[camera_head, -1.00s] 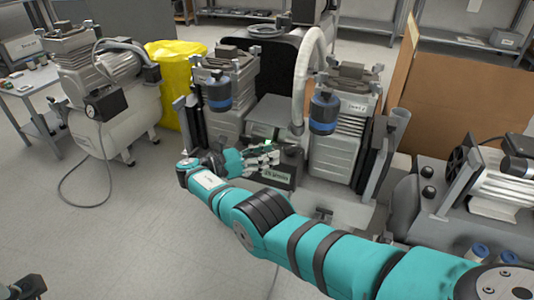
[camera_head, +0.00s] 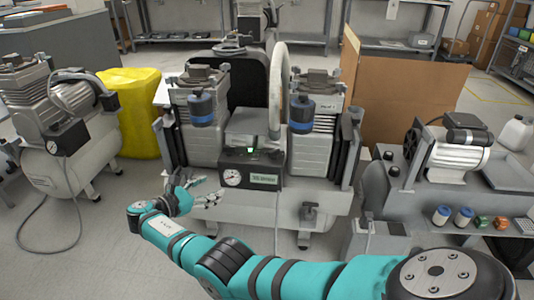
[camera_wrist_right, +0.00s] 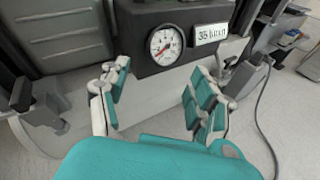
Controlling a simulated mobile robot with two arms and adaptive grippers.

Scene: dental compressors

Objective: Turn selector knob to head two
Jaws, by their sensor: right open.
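The twin-head compressor stands in the middle of the head view, with a left head (camera_head: 199,112) and a right head (camera_head: 312,122) carrying a label. Between them is a dark control box (camera_head: 250,168) with a gauge (camera_head: 232,178), a flow display (camera_head: 264,179) and a small green light. A grey T-shaped fitting (camera_head: 310,211) stands lower right on the base; I cannot tell whether it is the selector knob. My right gripper (camera_head: 213,191) is open and empty, in front of the box's lower left. In the wrist view its spread fingers (camera_wrist_right: 160,82) frame the gauge (camera_wrist_right: 165,43) from below.
A yellow bag (camera_head: 133,108) and another compressor (camera_head: 65,125) stand at left. A cardboard panel (camera_head: 410,95) is behind right. A machine with a motor (camera_head: 455,160) and small bottles stands at right. Open floor (camera_head: 80,265) lies at front left.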

